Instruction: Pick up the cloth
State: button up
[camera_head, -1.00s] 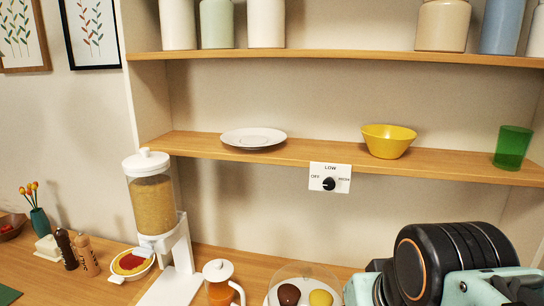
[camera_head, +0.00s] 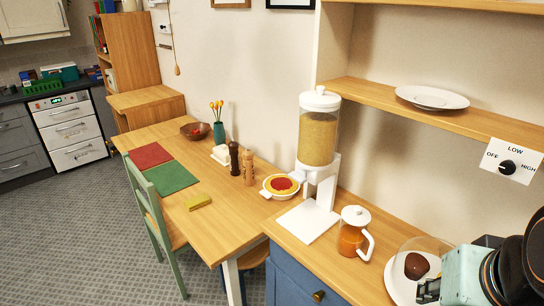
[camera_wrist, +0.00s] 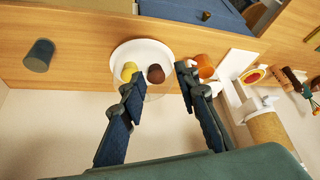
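A small yellow-green folded piece (camera_head: 198,202), which looks like the cloth, lies on the wooden dining table (camera_head: 215,235) in the head view, right of the green mat. It is not seen in the wrist view. My gripper (camera_wrist: 158,70) is open and empty in the wrist view, its two dark fingers apart. Beyond the fingers is a white plate (camera_wrist: 126,54) with a yellow and a brown item under a clear cover. In the head view my arm is at the lower right, far from the yellow-green piece.
A green mat (camera_head: 170,178) and a red mat (camera_head: 150,156) lie on the table, with a green chair (camera_head: 150,205) in front. Shakers (camera_head: 248,166), a pie dish (camera_head: 281,186), a cereal dispenser (camera_head: 317,145) and an orange jug (camera_head: 352,232) stand to the right. Grey floor (camera_head: 70,230) is clear at left.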

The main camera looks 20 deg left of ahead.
aim_at(196, 202)
jog(key=u, duration=1.55)
jog(key=z, duration=0.85)
jog(key=i+j+z, duration=0.15)
jog(key=j+z, duration=0.25)
jog(key=i+j+z, duration=0.15)
jog(key=z, duration=0.2)
jog(key=j+z, duration=0.2)
jog(key=j, duration=0.2)
jog(key=i+j+z, duration=0.1)
jog(key=j+z, duration=0.15)
jog(key=j, duration=0.2)
jog(key=j+z, duration=0.35)
jog(key=j, duration=1.25)
